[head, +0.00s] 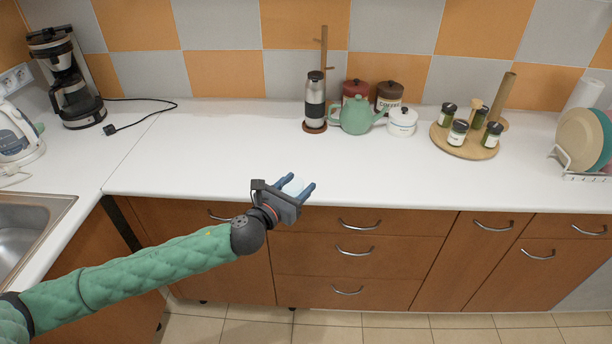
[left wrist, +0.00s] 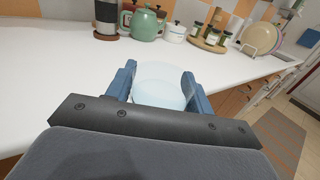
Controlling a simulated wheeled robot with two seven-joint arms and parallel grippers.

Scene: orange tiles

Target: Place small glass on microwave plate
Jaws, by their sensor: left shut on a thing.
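My left gripper (head: 298,187) is over the front edge of the white counter, its blue fingers pointing away from me. It is shut on a small, pale, see-through glass (left wrist: 160,85), which sits between the two fingers in the left wrist view. In the head view the glass (head: 293,187) shows only as a pale shape between the fingers. The palm hides its near, lower part in the left wrist view. No microwave or microwave plate shows in either view. My right gripper is not in view.
The white counter (head: 230,150) is clear around the gripper. At the back stand a grinder (head: 315,100), a green teapot (head: 356,115), canisters and a spice tray (head: 440,139). A coffee maker (head: 68,80) and sink (head: 30,215) are left; a plate rack (head: 565,165) is right.

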